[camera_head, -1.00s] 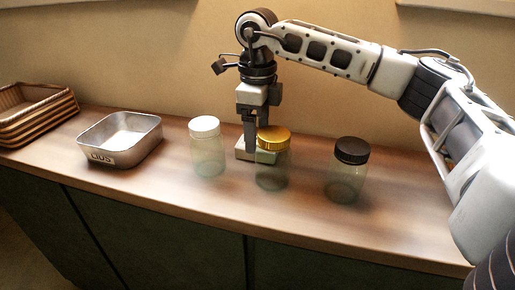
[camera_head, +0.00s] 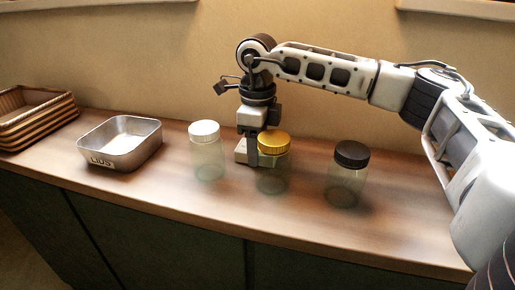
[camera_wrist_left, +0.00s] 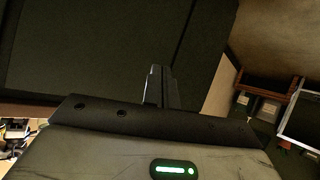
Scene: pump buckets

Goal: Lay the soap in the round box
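My right gripper (camera_head: 250,146) points straight down behind the gold-lidded jar (camera_head: 272,164). It is at a pale block (camera_head: 241,151), possibly the soap, lying on the wooden counter. The jar hides part of the block and the fingertips, so I cannot tell whether they grip it. No plainly round box shows; a metal tin (camera_head: 128,150) with rounded corners and a label reading "LIDS" stands to the left, seemingly empty. My left gripper (camera_wrist_left: 158,86) shows only in the left wrist view, its fingers together with nothing between them.
A white-lidded jar (camera_head: 206,152) stands left of the right gripper and a dark-lidded jar (camera_head: 347,174) to its right. A wicker basket (camera_head: 38,122) sits at the far left. The counter (camera_head: 225,215) is clear in front, with the wall close behind.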

